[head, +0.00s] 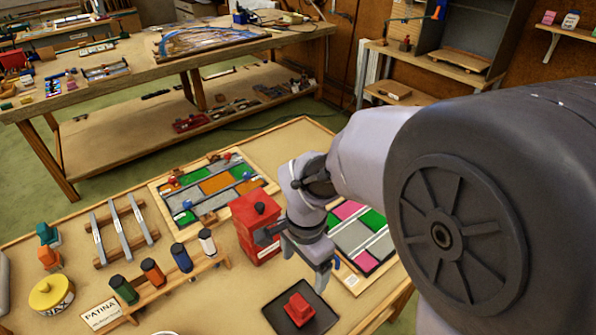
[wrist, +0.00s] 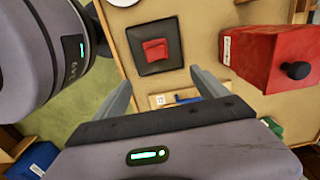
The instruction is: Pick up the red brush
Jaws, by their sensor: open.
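A small red object with a raised top (head: 298,308), which may be the red brush, rests on a square black tray (head: 272,312) at the front of the table. In the wrist view the red object (wrist: 154,49) sits in the middle of the dark tray (wrist: 135,38), ahead of the fingers. My gripper (head: 305,268) is open and empty, above the table and behind the tray in the head view. In the wrist view its two fingers (wrist: 160,80) stand apart, with the tray beyond them. I see no bristles, so I cannot tell for certain that it is a brush.
A tall red box with a black knob (head: 256,228) stands close left of my gripper; it shows at right in the wrist view (wrist: 270,55). A rack of coloured bottles (head: 180,258) is further left. A colourful glass panel (head: 360,235) lies to the right.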

